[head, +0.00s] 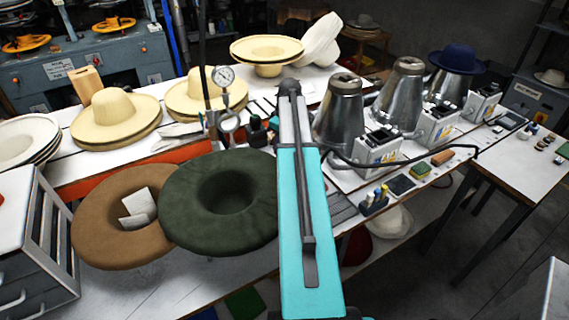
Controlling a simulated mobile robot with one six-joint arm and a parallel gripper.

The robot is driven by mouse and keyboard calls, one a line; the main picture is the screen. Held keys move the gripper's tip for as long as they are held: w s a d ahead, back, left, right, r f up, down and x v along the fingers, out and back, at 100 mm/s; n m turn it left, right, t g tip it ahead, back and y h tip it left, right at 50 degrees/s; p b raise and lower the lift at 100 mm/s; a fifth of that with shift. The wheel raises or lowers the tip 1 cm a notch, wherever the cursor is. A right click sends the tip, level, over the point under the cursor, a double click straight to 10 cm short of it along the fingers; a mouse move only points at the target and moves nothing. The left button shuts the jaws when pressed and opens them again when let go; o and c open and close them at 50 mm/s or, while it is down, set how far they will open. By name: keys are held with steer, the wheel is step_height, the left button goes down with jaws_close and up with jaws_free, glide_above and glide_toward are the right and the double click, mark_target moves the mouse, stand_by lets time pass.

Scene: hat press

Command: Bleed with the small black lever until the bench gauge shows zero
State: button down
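The bench gauge (223,76) is a small round white dial on a thin upright pipe, left of centre in the head view. Its needle and figures are too small to read. Under it hangs a metal ring-shaped fitting (229,122). Small dark parts (255,124) sit just right of this fitting, beside my arm. I cannot tell whether the small black lever is among them. My turquoise arm rises through the middle of the view and covers part of the bench. I cannot make out my gripper.
A dark green felt hat (253,205) and a brown one (110,245) lie in front of the gauge. Straw hats (116,113) stand behind and left. Metal cones (342,118) and small control boxes (378,151) stand to the right. A side table (520,160) is at far right.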

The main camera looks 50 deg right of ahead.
steer(key=shift+s+b+x, duration=0.2)
steer(key=shift+b+x, duration=0.3)
steer(key=shift+x, duration=0.6)
stand_by(0.6)
steer(key=shift+r, duration=0.15)
steer(key=shift+w+p+v, duration=0.25)
steer(key=shift+p+v, duration=0.35)
steer(key=shift+v, duration=0.5)
steer(key=shift+w+p+v, duration=0.2)
steer(key=shift+p+v, duration=0.45)
steer(key=shift+v, duration=0.4)
steer(key=shift+w+p+v, duration=0.25)
steer(key=shift+p+v, duration=0.35)
steer(key=shift+v, duration=0.5)
steer(key=shift+r, duration=0.15)
